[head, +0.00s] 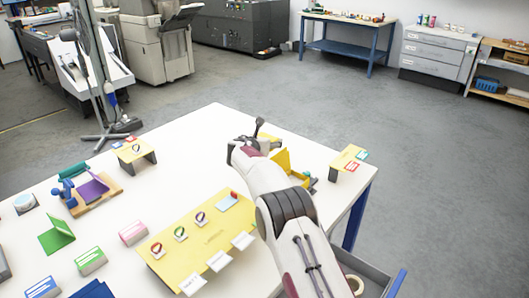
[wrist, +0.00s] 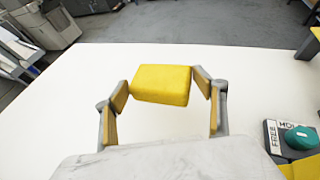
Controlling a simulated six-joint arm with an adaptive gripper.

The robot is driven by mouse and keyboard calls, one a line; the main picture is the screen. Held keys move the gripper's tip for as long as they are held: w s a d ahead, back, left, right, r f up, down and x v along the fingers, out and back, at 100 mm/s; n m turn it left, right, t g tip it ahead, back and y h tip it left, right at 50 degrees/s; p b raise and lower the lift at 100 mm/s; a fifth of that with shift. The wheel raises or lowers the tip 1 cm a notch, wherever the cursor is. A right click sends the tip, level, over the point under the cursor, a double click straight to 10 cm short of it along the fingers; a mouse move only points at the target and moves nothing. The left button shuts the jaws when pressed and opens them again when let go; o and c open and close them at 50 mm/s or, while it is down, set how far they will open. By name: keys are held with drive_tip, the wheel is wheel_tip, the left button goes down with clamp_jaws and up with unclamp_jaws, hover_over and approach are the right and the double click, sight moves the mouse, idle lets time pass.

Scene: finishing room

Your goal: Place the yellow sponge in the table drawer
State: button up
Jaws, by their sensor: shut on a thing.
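The yellow sponge (wrist: 161,84) is a block held between the two fingers of my gripper (wrist: 162,90), with white tabletop visible beyond it in the wrist view. In the head view my gripper (head: 250,147) is over the far part of the white table (head: 205,140), and my arm hides the sponge. The table drawer (head: 378,268) is pulled open at the lower right, grey inside with a blue front (head: 396,284). A tape roll (head: 354,284) shows in it, and part of the drawer is hidden by my arm.
A yellow bin (head: 283,160) with small things stands just right of my gripper. A yellow stand (head: 348,158) is at the table's right corner. A yellow board (head: 200,238) with small rings and cards lies left of my arm. The far middle tabletop is clear.

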drive_tip(key=shift+f, duration=0.15)
drive_tip(key=shift+f, duration=2.2)
drive_tip(key=shift+f, duration=0.1)
drive_tip(key=o, duration=0.8)
drive_tip(key=shift+o, duration=0.2)
drive_tip(key=shift+f, duration=0.1)
drive_tip(key=shift+s+a, duration=0.1)
drive_tip(key=shift+s, duration=0.1)
drive_tip(key=shift+v, duration=3.7)
drive_tip(key=shift+o, duration=0.5)
